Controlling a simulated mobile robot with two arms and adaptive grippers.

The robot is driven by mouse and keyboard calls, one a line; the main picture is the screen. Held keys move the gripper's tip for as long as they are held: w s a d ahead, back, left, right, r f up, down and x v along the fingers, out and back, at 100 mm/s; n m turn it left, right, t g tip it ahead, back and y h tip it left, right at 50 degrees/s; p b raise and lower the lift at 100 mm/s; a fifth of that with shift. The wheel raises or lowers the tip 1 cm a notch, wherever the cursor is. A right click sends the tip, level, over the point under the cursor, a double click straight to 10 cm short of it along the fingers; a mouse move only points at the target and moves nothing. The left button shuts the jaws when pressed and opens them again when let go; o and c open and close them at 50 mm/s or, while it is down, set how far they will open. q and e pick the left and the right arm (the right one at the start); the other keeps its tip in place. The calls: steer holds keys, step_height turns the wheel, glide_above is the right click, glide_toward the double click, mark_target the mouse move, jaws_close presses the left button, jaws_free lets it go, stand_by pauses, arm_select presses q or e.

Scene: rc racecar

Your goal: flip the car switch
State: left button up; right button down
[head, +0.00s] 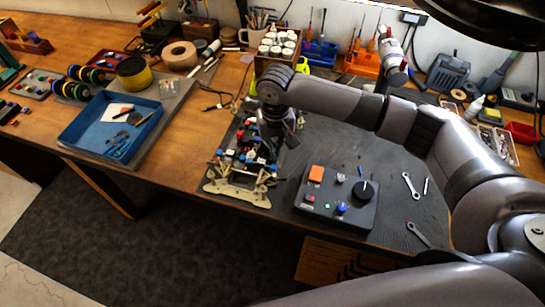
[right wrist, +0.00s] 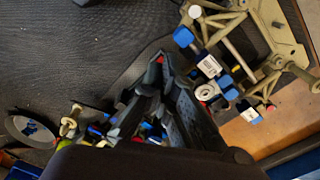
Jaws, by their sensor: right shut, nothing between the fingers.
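The RC car (head: 238,187) stands on the dark mat, with a tan frame at its near end and blue, red and white parts along its body. My right gripper (head: 275,150) is over the car's middle, pointing down, and hides part of it. In the right wrist view the gripper (right wrist: 160,62) is shut and empty, its fingertips among or just above the car's parts. The car's tan frame (right wrist: 286,32) and blue parts show to the right there. I cannot make out which part is the switch. My left gripper is not in view.
A dark control box (head: 322,211) with an orange patch and knobs sits right of the car. Wrenches (head: 411,186) lie further right. A blue tray (head: 88,148) is on the left. A wooden rack of bottles (head: 262,68) stands behind the car.

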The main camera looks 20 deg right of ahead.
steer(key=shift+f, duration=0.3)
stand_by(0.6)
steer(key=shift+s+f, duration=0.1)
steer(key=shift+f, duration=0.8)
stand_by(0.5)
steer(key=shift+r+p, duration=0.75)
steer(key=shift+p, duration=0.05)
step_height(320, 180, up, 6)
steer(key=p, duration=0.7)
steer(key=shift+f, duration=0.2)
steer(key=shift+f, duration=0.1)
